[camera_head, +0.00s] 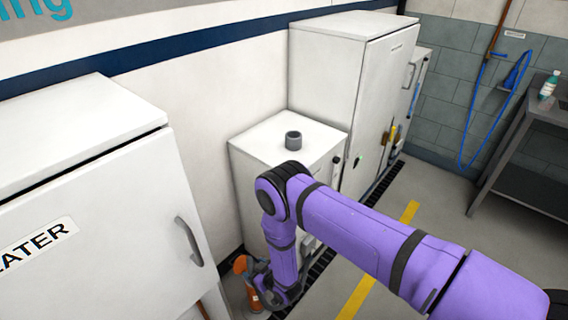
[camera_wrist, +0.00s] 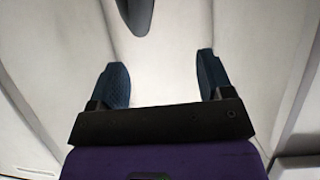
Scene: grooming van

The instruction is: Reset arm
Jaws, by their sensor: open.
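My purple arm (camera_head: 365,235) reaches from the lower right, bends at its dark elbow, and runs down in front of the small white cabinet (camera_head: 262,150). In the wrist view my gripper (camera_wrist: 162,72) is open, with two dark blue-grey fingers spread apart and nothing between them. A white panel fills the view beyond the fingers. A dark grey handle-like piece (camera_wrist: 136,14) shows at the top edge, apart from the fingers. In the head view the fingers cannot be made out clearly near the floor.
A white heater cabinet (camera_head: 90,210) with a grey handle (camera_head: 189,241) stands at left. A grey cup-like piece (camera_head: 293,140) sits on the small cabinet. An orange object (camera_head: 245,280) is beside my wrist. A tall cabinet (camera_head: 340,75) stands behind. Floor is open at right, before a table (camera_head: 520,125).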

